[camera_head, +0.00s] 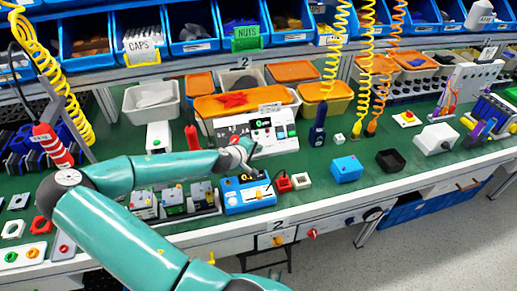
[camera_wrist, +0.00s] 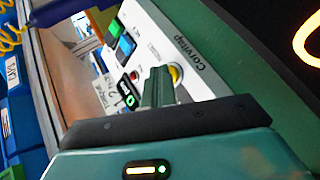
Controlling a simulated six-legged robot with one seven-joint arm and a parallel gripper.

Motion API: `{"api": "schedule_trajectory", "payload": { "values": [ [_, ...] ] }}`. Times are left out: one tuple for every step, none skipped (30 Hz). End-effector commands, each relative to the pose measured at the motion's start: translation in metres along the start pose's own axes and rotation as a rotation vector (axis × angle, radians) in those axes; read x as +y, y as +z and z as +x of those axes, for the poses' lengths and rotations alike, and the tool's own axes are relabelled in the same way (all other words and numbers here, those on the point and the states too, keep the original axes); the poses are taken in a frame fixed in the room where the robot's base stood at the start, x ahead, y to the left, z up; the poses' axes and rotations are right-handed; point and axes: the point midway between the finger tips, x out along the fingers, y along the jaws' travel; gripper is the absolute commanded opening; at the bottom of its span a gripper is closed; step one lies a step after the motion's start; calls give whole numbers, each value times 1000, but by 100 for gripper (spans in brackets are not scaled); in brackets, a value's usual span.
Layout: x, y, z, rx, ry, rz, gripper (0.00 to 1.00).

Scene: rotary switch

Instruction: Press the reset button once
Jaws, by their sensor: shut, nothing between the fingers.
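A white control panel (camera_head: 285,145) stands tilted on the green bench, and it fills the upper middle of the wrist view (camera_wrist: 188,40). It carries a green button (camera_wrist: 113,27), a small blue-lit screen (camera_wrist: 127,44), a small red part (camera_wrist: 133,75) and a round yellow button (camera_wrist: 175,71). No reset label is legible, so I cannot tell which is the reset button. My gripper (camera_wrist: 160,78) is shut and empty, its tips over the panel face just left of the yellow button. Whether they touch is unclear.
A blue box with a dial (camera_head: 248,195) sits just in front of the panel. A bright blue box (camera_head: 346,168) and a black tray (camera_head: 391,160) stand to the right. Orange-topped bins (camera_head: 240,103) stand behind. Coiled hoses (camera_head: 369,60) hang at the back right.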

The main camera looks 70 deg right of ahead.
Motion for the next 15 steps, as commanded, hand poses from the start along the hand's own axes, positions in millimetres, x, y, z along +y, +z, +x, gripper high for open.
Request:
{"api": "schedule_trajectory", "payload": {
  "values": [
    [1,0,-2,2,-1,0,0],
    [1,1,-3,2,-1,0,0],
    [2,2,-4,2,-1,0,0],
    [3,2,-5,2,-1,0,0],
    [4,3,-7,3,-1,0,0],
    [5,4,-8,3,-1,0,0],
    [6,5,-9,3,-1,-1,0],
    [6,6,-10,2,-1,-1,0],
    [7,7,-11,2,-1,-1,0],
    [7,7,-11,1,-1,-1,0],
    [7,7,-11,1,0,-1,0],
    [7,8,-11,1,0,-1,0],
    [7,8,-11,1,0,-1,0],
    [7,8,-11,1,0,-1,0],
    [8,8,-11,1,0,-1,0]
  ]
}}
